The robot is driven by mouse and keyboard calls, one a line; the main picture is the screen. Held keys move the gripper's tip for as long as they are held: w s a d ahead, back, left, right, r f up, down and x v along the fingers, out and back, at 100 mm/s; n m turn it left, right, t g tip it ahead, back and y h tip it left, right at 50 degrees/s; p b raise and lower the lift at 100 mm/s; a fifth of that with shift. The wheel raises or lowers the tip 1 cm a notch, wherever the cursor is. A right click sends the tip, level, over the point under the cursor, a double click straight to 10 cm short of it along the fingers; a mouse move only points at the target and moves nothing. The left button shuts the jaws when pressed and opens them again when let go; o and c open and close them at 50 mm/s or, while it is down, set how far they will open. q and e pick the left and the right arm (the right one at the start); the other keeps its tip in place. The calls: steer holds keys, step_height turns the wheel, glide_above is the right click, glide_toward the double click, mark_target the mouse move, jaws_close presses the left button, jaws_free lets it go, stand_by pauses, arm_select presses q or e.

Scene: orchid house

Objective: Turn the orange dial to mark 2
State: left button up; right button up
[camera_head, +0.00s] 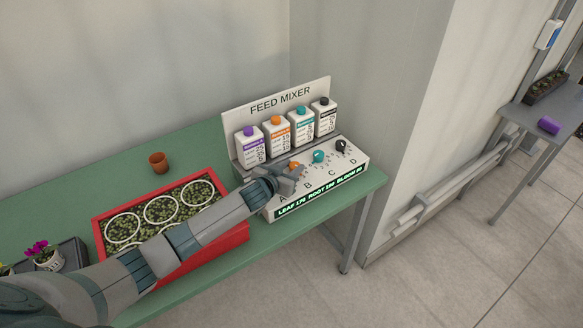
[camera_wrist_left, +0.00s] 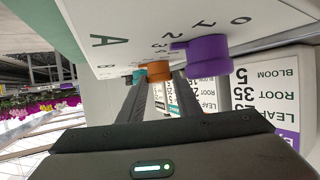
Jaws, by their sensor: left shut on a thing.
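The feed mixer (camera_head: 359,163) is a white box with a row of dials above the letters A to D. The orange dial (camera_head: 294,166) is partly hidden by my left gripper (camera_head: 287,181) in the head view. In the left wrist view the orange dial (camera_wrist_left: 158,72) sits between the two fingers of my left gripper (camera_wrist_left: 161,82), which is shut on it. Its pointer and marks cannot be read. The purple dial (camera_wrist_left: 207,55) is close beside the fingers, with numbers around it. The teal dial (camera_head: 319,156) and black dial (camera_head: 341,145) stand to the right. My right gripper is not in view.
Bottles with purple, orange, teal and black caps stand behind the dials, before the FEED MIXER board (camera_head: 282,101). A red tray (camera_head: 237,238) of ringed plants, a terracotta pot (camera_head: 158,162) and a dark tray with flowers share the green bench (camera_head: 123,176).

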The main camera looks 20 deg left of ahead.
arm_select(q)
steer(key=shift+o, duration=0.2)
steer(key=shift+a+m+h, duration=0.2)
steer(key=shift+m+h, duration=0.6)
steer(key=shift+h, duration=0.2)
steer(key=shift+w+a+m+g+h, duration=0.2)
steer(key=shift+m+g+h, duration=0.2)
steer(key=shift+m+h, duration=0.35)
steer(key=shift+w+a+m+g+h+b, duration=0.1)
steer(key=shift+a+m+g+h+b, duration=0.1)
steer(key=shift+m+g+h+b, duration=1.2)
steer(key=shift+m+t+h+b, duration=0.25)
steer(key=shift+t+h+b, duration=0.1)
steer(key=shift+b, duration=0.25)
steer(key=o, duration=1)
steer(key=shift+c, duration=0.2)
steer(key=shift+r, duration=0.1)
